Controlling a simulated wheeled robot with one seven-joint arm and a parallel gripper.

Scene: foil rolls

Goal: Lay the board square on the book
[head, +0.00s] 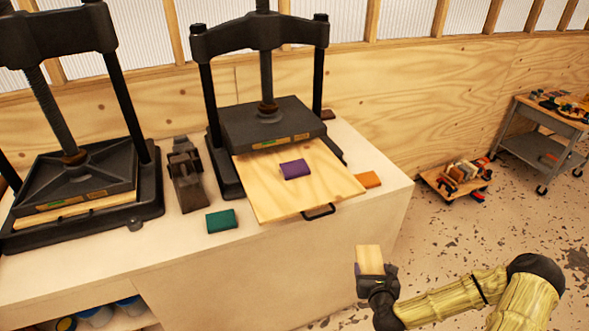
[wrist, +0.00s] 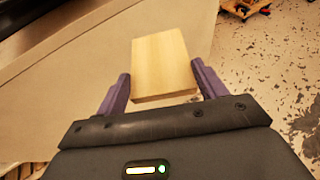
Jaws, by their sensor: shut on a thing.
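The light wooden board (head: 370,259) is in my gripper (head: 375,278), out in front of the bench's right end and apart from it. In the wrist view the board (wrist: 164,64) sits between the two purple fingers of my gripper (wrist: 160,88), which is shut on it. A purple book (head: 294,169) lies on the pulled-out plywood tray (head: 265,199) of the right press. A green book (head: 221,220) lies on the bench left of the tray. An orange book (head: 367,180) lies right of the tray, partly hidden by it.
The right press's dark platen (head: 270,122) hangs over the back of the tray. A second press (head: 75,185) and a dark metal block (head: 187,180) stand to the left. A loaded dolly (head: 455,182) and a grey cart (head: 545,145) stand at the right.

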